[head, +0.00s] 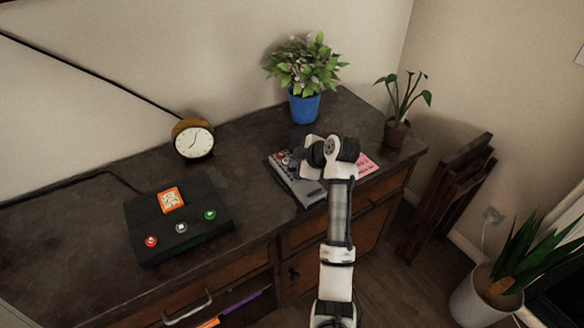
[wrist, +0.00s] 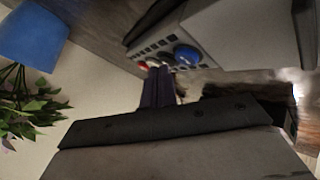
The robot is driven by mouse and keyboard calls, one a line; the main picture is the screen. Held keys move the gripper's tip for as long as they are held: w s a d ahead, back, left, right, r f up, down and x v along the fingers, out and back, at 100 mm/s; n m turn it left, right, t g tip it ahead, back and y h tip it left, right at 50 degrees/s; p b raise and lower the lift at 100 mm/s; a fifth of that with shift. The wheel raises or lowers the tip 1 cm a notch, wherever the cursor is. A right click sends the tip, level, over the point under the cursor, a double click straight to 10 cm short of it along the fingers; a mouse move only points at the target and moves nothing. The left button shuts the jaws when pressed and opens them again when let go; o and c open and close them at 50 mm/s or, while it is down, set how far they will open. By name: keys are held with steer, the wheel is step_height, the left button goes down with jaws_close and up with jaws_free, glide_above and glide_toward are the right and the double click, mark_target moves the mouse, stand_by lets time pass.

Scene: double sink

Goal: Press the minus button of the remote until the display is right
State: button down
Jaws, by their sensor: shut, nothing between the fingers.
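A grey device with coloured buttons (head: 287,172), which may be the remote, lies on the dark cabinet top, partly covered by my arm. In the wrist view the same grey device (wrist: 232,35) shows a blue button (wrist: 187,55), a reddish button and small dark keys. I cannot read a minus sign or any display on it. My gripper (wrist: 158,72) is shut and empty, its dark fingertips close to the device's button face near the reddish button. I cannot tell whether they touch it. In the head view my wrist hides the fingertips.
A black box (head: 200,240) with an orange panel (head: 171,200) and red, grey and green buttons sits to the left. A clock (head: 194,140), a blue-potted plant (head: 304,106), a small brown-potted plant (head: 396,132) and a pink note (head: 366,164) stand or lie around.

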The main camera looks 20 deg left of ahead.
steer(key=shift+f, duration=0.25)
steer(key=shift+r, duration=0.15)
steer(key=shift+r+p, duration=0.5)
steer(key=shift+r, duration=0.3)
step_height(320, 180, up, 5)
steer(key=p, duration=0.3)
stand_by(0.3)
stand_by(0.7)
